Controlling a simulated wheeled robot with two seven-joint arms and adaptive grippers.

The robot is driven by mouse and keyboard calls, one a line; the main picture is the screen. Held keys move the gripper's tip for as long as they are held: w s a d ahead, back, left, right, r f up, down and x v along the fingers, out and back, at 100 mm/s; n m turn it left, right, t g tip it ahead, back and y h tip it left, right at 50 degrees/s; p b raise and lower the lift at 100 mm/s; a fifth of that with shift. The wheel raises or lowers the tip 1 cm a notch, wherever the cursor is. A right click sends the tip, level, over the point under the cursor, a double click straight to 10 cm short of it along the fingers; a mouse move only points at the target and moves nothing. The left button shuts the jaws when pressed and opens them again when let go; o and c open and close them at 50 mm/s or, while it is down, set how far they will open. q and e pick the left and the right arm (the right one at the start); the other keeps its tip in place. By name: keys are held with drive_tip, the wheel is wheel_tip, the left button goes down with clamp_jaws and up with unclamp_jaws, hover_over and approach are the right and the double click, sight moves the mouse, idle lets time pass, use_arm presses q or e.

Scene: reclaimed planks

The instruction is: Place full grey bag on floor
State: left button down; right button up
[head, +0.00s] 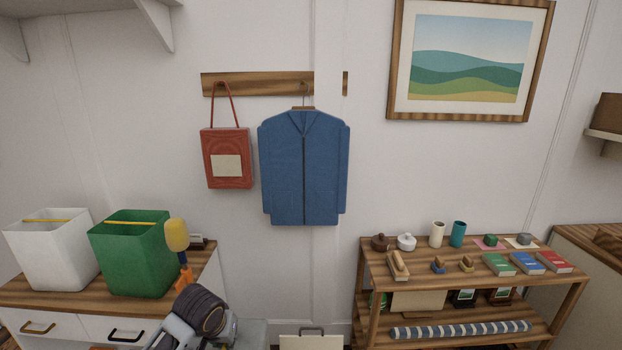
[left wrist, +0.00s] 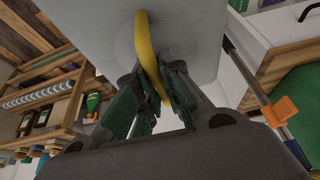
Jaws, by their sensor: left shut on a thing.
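My left gripper (left wrist: 160,92) is shut on the yellow handle (left wrist: 144,38) of the grey bag (left wrist: 190,35) in the left wrist view. The handle passes between its green-padded fingers, and the bag's plain grey side fills the top of that view. In the head view my left wrist is at the bottom, left of centre, and its fingertips are hidden. A small grey patch of the bag (head: 252,335) seems to show beside it. The bag's contents and the floor under it are not visible. My right gripper is in neither view.
A white bin (head: 50,265) and a green bin (head: 130,265) stand on the left cabinet. A yellow-headed tool (head: 177,235) stands upright near my wrist. A loaded shelf unit (head: 450,305) is at right. A pale handled case (head: 310,342) is low between them.

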use_arm(q)
drive_tip(key=shift+s+a+f+b, duration=0.15)
drive_tip(key=shift+s+f, duration=0.35)
drive_tip(key=shift+f, duration=0.3)
drive_tip(key=shift+s+f+b, duration=0.15)
drive_tip(key=shift+s+f, duration=0.35)
drive_tip(key=shift+f, duration=0.35)
drive_tip(key=shift+s+a+f+b, duration=0.15)
drive_tip(key=shift+s+f, duration=0.35)
drive_tip(key=shift+f, duration=0.3)
